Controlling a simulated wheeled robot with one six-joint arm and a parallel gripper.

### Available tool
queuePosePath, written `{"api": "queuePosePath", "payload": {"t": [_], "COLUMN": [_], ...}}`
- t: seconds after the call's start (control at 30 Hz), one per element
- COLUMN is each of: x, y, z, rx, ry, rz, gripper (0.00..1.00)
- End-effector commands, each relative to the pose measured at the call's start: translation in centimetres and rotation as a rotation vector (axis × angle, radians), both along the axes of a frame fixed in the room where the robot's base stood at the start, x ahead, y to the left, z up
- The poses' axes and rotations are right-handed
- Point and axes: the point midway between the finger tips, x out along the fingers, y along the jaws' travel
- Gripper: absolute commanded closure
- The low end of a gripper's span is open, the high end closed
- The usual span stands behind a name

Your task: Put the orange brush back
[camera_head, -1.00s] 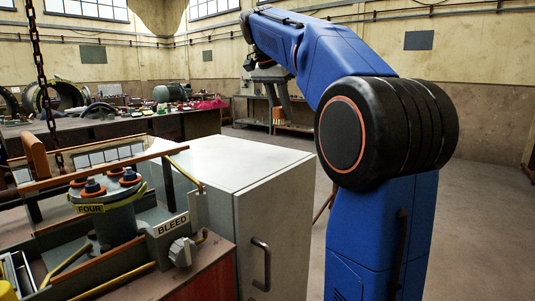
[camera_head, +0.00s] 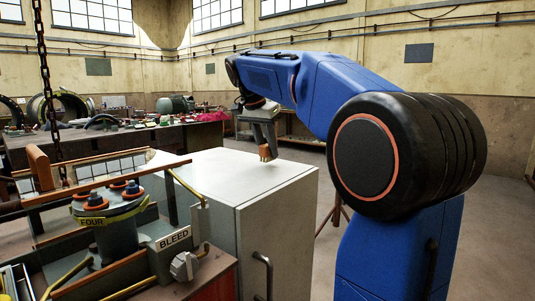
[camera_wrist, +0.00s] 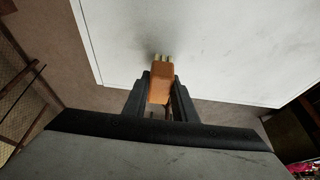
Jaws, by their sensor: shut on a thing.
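My gripper (camera_head: 265,147) hangs over the far right part of the white cabinet top (camera_head: 222,178). It is shut on the orange brush (camera_head: 265,153), which points down from the jaws. In the wrist view the brush (camera_wrist: 161,84) sits between the two dark fingers (camera_wrist: 160,96), with pale bristle tufts at its far end. The bristles are close to the white top (camera_wrist: 220,45) near its edge. I cannot tell whether they touch it.
At the left stands a bench rig with a pot marked FOUR (camera_head: 112,225), a BLEED label (camera_head: 174,239) and a hanging chain (camera_head: 46,100). A long cluttered table (camera_head: 90,145) is behind. Most of the white cabinet top is bare.

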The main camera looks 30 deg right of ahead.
Motion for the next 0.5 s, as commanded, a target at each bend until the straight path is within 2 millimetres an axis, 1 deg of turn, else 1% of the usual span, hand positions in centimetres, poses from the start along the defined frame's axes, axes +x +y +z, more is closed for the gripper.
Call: {"api": "queuePosePath", "payload": {"t": [0.03,0.13,0.5], "x": [0.0,0.0,0.0], "y": [0.0,0.0,0.0], "z": [-0.6,-1.4,-1.7], "rx": [0.000,0.000,0.000], "ry": [0.001,0.001,0.000], "rz": [0.000,0.000,0.000], "gripper": [0.96,0.96,0.96]}}
